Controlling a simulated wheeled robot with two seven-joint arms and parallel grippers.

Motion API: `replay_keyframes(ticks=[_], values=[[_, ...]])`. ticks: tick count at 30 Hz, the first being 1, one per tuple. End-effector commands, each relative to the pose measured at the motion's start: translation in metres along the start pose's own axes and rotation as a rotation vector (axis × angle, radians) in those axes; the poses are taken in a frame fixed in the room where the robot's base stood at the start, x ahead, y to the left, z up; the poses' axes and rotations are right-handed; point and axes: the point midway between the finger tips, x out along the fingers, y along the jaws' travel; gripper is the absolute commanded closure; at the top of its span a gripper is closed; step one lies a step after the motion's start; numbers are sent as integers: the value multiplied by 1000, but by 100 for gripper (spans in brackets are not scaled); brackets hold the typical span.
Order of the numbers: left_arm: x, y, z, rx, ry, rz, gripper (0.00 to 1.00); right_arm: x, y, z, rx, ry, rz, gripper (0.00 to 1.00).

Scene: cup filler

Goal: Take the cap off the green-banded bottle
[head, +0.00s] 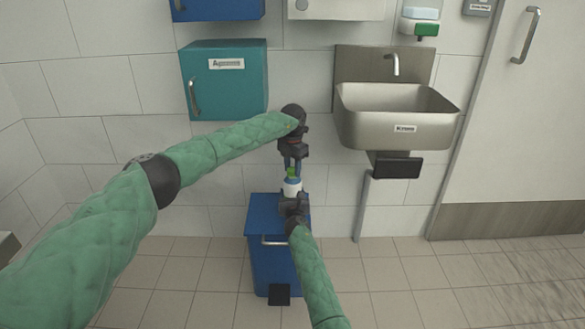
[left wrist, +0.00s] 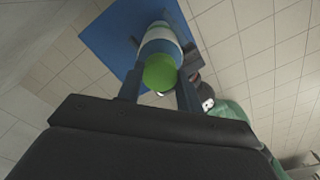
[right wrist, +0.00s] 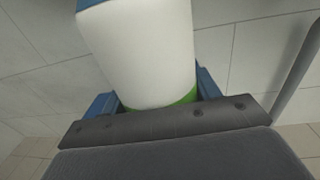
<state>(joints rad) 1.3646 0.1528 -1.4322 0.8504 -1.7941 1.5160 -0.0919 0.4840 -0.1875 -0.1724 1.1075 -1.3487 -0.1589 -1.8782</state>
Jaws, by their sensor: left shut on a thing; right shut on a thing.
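The white bottle (head: 292,188) stands upright between my two grippers. Its green cap (head: 291,172) shows at its top, and I cannot tell whether it is loose. My left gripper (head: 292,164) comes from above and is shut on the cap. In the left wrist view the round green cap (left wrist: 160,72) lies between the fingers, with the bottle (left wrist: 160,42) beyond it. My right gripper (head: 293,198) is shut on the bottle from below. In the right wrist view the white bottle body (right wrist: 145,50) fills the jaws, with a green band (right wrist: 185,98) partly hidden by the gripper.
A blue cabinet (head: 268,262) with a handle stands on the floor beneath the bottle. A teal wall cabinet (head: 225,100) is at the upper left. A steel sink (head: 390,110) with a tap is to the right. A door (head: 520,130) is at the far right. The tiled floor right is clear.

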Motion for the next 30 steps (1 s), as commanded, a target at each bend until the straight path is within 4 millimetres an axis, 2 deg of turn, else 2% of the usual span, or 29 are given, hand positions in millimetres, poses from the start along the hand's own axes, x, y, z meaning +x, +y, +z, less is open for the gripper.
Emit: replay_keyframes(ticks=[21,25,30], values=[[-2,1,1,-1031,-4,0,91,0,2,0,-1,-1,2,100],[-2,1,1,-1155,-4,0,91,-1,2,0,-1,-1,2,100],[-2,1,1,-1159,-4,0,91,0,2,0,-1,0,2,100]])
